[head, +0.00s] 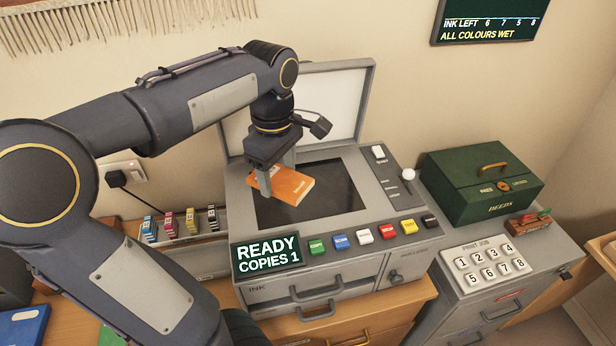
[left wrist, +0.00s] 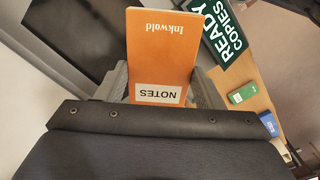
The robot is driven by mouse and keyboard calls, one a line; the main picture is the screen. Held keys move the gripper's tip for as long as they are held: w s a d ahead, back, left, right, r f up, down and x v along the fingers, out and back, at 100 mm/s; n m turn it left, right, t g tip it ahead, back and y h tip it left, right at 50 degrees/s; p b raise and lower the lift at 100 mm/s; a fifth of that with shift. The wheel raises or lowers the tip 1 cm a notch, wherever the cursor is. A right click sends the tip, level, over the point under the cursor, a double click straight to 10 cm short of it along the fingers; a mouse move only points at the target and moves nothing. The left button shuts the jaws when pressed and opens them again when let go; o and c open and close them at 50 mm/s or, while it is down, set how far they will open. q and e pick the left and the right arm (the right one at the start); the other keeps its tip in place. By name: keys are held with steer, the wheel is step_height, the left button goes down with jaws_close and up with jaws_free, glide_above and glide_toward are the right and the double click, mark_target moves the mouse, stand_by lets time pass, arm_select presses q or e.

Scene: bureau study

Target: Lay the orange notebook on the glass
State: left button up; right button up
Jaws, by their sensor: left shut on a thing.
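The orange notebook (head: 290,186) is in the jaws of my left gripper (head: 275,180), over the left part of the copier's dark glass (head: 335,185). In the left wrist view the notebook (left wrist: 162,50) shows its cover with "Inkwold" and a "NOTES" label, between the two fingers (left wrist: 163,92). My left gripper is shut on it. Whether the notebook touches the glass or hangs just above it I cannot tell. The copier lid (head: 335,95) stands open behind the glass. My right gripper is not in view.
Coloured buttons (head: 362,236) and a "READY COPIES 1" display (head: 268,252) line the copier's front. A lever (head: 407,175) stands right of the glass. Ink cartridges (head: 170,225) sit in a tray at left. A green deeds box (head: 480,185) stands at right, behind a number keypad (head: 487,265).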

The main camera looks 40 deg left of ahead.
arm_select(q)
steer(key=w+f, duration=0.2)
steer(key=w, duration=0.1)
steer(key=w+a+f, duration=0.1)
steer(key=w+f, duration=0.2)
steer(key=w+a+f+p, duration=0.1)
steer(key=w+f, duration=0.2)
steer(key=w, duration=0.1)
steer(key=shift+w+a+f, duration=0.1)
steer(key=shift+a+f, duration=0.05)
steer(key=shift+a, duration=0.05)
steer(key=shift+w+f, duration=0.15)
steer(key=shift+f, duration=1.5)
steer(key=shift+f, duration=0.1)
steer(key=shift+f, duration=0.15)
steer(key=o, duration=1)
